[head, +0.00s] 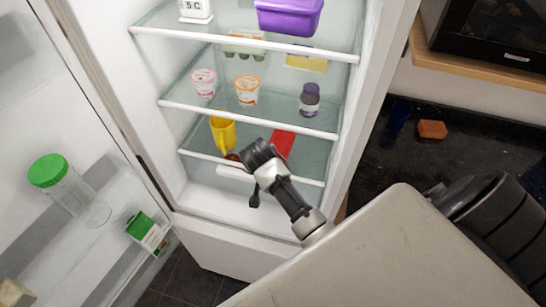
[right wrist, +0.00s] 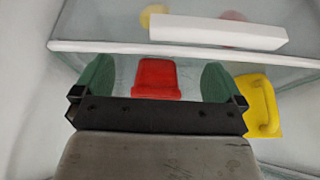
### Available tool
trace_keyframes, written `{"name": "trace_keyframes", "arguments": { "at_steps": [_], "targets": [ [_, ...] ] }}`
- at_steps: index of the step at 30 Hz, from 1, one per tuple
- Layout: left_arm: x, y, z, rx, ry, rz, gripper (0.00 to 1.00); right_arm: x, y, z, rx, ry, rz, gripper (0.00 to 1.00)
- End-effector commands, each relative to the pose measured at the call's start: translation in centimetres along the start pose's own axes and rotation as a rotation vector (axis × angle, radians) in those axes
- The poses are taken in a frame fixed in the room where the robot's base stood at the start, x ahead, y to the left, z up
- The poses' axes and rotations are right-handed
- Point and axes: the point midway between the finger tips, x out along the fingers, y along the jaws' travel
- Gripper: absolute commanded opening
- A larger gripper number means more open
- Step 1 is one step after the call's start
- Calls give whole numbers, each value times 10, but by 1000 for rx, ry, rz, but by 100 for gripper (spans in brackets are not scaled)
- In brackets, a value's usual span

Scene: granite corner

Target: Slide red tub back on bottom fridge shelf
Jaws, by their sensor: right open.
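In the right wrist view the red tub (right wrist: 156,80) shows between the two green fingers of the open gripper (right wrist: 156,84). I see no contact, and the exact gap is unclear. My left gripper is not in view.
The shelf above (head: 270,110) holds two cups and a jar. The fridge door (head: 95,110) stands open at left.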

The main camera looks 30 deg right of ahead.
Motion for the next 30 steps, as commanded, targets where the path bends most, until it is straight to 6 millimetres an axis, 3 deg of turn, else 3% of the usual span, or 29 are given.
{"name": "trace_keyframes", "arguments": {
  "at_steps": [3,9,15,25,30],
  "targets": [
    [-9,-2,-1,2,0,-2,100,7,0,-25,1,2,2,100],
    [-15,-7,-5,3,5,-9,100,19,0,-52,0,0,1,100],
    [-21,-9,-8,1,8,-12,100,31,0,-50,0,0,0,100],
    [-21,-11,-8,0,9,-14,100,33,0,-50,0,0,0,100],
    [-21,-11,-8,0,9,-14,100,33,0,-50,-1,0,-1,74]
  ]
}}
